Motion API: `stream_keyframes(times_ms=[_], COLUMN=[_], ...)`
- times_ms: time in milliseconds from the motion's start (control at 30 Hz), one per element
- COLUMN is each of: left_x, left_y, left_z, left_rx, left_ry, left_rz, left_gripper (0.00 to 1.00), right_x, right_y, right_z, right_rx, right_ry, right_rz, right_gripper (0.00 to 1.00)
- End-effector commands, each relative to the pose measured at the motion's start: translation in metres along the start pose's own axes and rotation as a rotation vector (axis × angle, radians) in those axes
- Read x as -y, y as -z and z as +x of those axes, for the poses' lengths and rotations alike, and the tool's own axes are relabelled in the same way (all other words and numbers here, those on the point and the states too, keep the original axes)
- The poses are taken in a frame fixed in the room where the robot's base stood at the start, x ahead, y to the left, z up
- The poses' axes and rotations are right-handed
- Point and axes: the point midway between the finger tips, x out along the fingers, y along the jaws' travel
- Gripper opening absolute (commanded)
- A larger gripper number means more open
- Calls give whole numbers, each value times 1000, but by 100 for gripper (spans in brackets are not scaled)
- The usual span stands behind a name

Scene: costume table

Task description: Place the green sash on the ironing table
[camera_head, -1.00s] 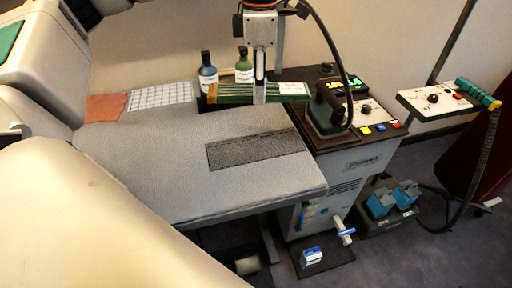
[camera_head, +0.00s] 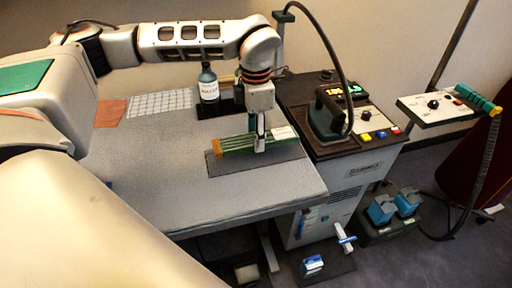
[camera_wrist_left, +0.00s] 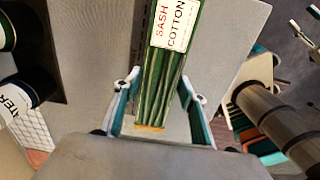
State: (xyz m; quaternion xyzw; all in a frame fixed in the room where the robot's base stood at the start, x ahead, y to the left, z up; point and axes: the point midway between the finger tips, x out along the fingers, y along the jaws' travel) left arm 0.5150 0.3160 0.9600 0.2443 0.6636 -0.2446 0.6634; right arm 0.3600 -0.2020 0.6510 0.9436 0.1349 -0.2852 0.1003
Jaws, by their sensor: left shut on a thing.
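The green sash (camera_head: 236,146) is a folded green bundle with yellow stripes, an orange end and a white label. In the left wrist view the sash (camera_wrist_left: 160,85) lies between my left gripper's fingers, and its label reads "SASH COTTON". My left gripper (camera_head: 260,143) is shut on the sash, over the dark grey patch on the ironing table (camera_head: 150,175). The sash is at or just above this patch; I cannot tell if it touches. My right gripper is not in view.
A bottle (camera_head: 208,84) stands in a black tray at the table's back edge. A white grid sheet (camera_head: 160,102) and an orange cloth (camera_head: 110,113) lie at the back left. An iron (camera_head: 330,112) rests on the control unit at the right. The table's front is clear.

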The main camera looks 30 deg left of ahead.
Motion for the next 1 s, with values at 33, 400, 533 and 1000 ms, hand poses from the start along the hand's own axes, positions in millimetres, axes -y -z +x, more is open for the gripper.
stream_keyframes(times_ms=[33,400,533,1000], left_x=[0,1,0,0], left_y=[0,0,0,0], left_z=[4,43,49,51], left_rx=[0,-2,1,0], left_ry=[0,2,0,0], left_rz=[0,1,0,0], left_gripper=[19,19,19,58], right_x=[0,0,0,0], right_y=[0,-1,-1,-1], right_z=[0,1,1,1], right_rx=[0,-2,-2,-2], right_ry=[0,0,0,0], right_rz=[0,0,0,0], right_gripper=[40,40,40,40])
